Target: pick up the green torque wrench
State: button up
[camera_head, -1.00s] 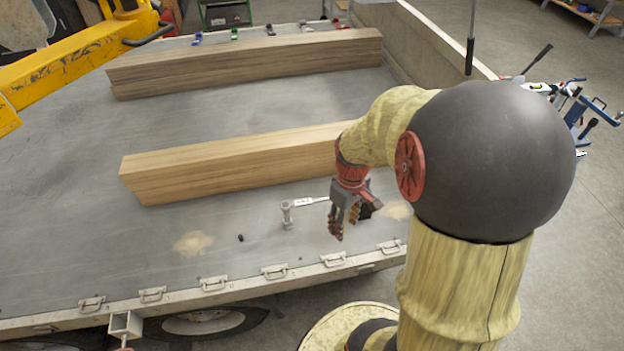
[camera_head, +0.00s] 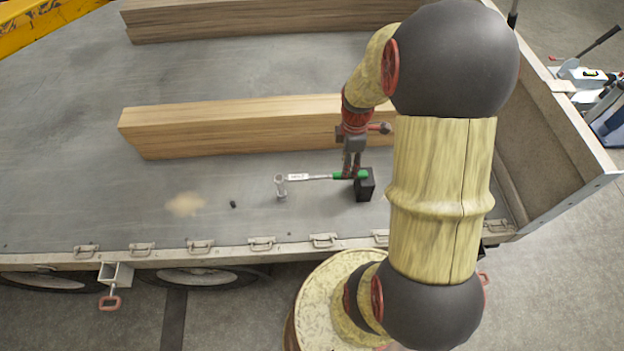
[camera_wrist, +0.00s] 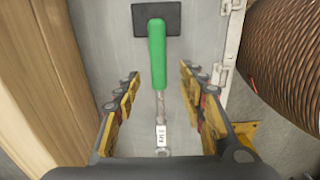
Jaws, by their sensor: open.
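The green torque wrench (camera_head: 320,177) lies across the trailer bed in the head view, its socket end on a small metal stand at the left and its green handle on a black block (camera_head: 365,186) at the right. In the wrist view the green handle (camera_wrist: 157,52) points up the picture to the black block (camera_wrist: 157,19), with the metal shaft below it. My gripper (camera_head: 352,172) is at the wrench near its green handle. In the wrist view its open fingers (camera_wrist: 172,84) stand on either side of the wrench, with gaps visible on both sides.
A wooden beam (camera_head: 230,127) lies just behind the wrench, and another beam (camera_head: 270,17) lies farther back. The bed's front edge has several latches (camera_head: 262,244). A side wall (camera_head: 550,120) closes the right end. The bed left of the wrench is mostly clear.

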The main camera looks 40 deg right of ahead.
notch_tip(320, 180, down, 7)
jog(key=b, duration=0.2)
jog(key=shift+d+b, duration=0.1)
jog(key=shift+b, duration=0.25)
jog(key=shift+c, duration=0.5)
grip_shut()
jog(key=shift+w, duration=0.1)
